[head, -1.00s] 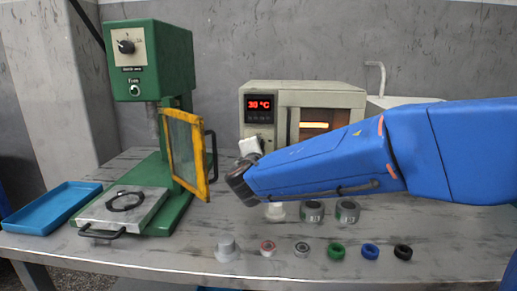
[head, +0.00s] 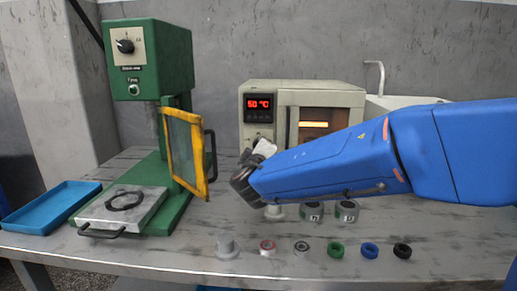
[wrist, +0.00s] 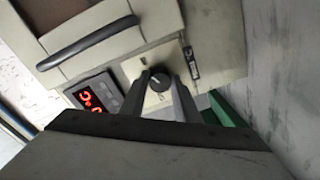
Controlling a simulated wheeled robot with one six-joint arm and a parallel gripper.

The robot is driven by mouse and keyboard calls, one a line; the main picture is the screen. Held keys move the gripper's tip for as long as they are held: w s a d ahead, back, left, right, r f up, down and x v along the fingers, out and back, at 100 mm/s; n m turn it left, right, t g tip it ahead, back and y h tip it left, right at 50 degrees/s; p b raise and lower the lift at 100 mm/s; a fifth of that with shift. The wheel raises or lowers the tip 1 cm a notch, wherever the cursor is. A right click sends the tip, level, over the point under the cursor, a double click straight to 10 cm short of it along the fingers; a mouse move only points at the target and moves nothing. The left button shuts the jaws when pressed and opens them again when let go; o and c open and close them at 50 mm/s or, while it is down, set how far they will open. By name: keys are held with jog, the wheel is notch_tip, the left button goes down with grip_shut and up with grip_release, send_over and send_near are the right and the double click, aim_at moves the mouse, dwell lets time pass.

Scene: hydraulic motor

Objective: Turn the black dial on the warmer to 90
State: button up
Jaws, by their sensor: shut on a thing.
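The warmer (head: 350,93) is a beige box at the back of the bench. Its red display (head: 258,104) appears to read 50 °C. The black dial (wrist: 159,79) shows in the wrist view, on a pale panel beside the display (wrist: 93,99). My gripper (wrist: 160,88) has its two grey fingers on either side of the dial and is shut on it.
A green press (head: 165,65) with a yellow-framed guard (head: 187,152) stands left of my gripper. Several rings and small parts, including a green ring (head: 336,251), line the front of the bench. A blue tray (head: 50,205) lies at far left.

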jog(key=shift+f+m, duration=0.15)
jog(key=shift+m, duration=0.55)
jog(key=o, duration=1)
jog(key=shift+o, duration=0.2)
jog(key=s, duration=1.7)
jog(key=shift+s+r, duration=0.2)
jog(key=shift+r, duration=0.15)
jog(key=shift+s+d, duration=0.1)
